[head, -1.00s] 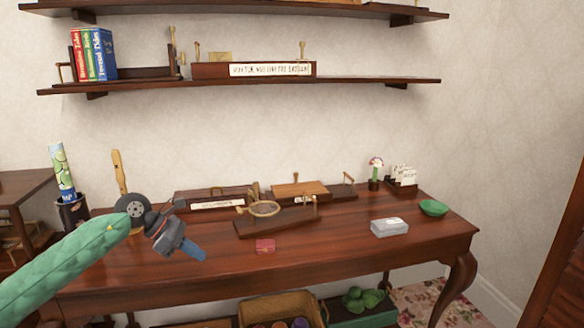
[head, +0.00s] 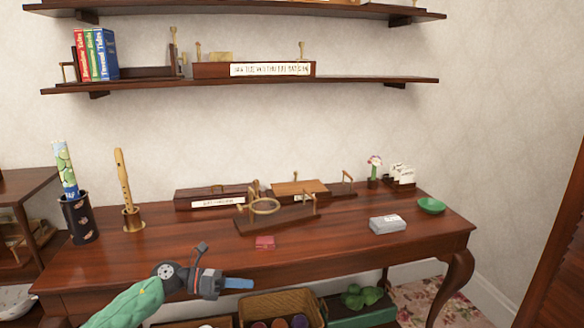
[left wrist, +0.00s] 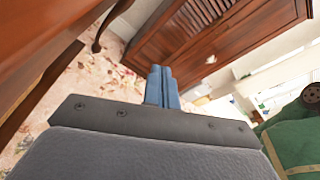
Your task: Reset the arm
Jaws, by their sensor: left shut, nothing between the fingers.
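My left arm, in a green sleeve, comes in from the bottom left of the head view. My left gripper (head: 238,284) is in front of the desk's front edge, with its blue fingers pointing right. It is shut and empty. In the left wrist view the blue fingers (left wrist: 161,86) lie together with nothing between them. Behind them are the floor and a brown wooden louvred piece. My right gripper is in neither view.
The wooden desk (head: 350,241) holds a small red item (head: 265,242), a grey box (head: 387,225), a green bowl (head: 431,205), a recorder on a stand (head: 124,190) and wooden racks. A wicker basket (head: 280,308) and a crate with green things (head: 362,298) stand below. Shelves hang above.

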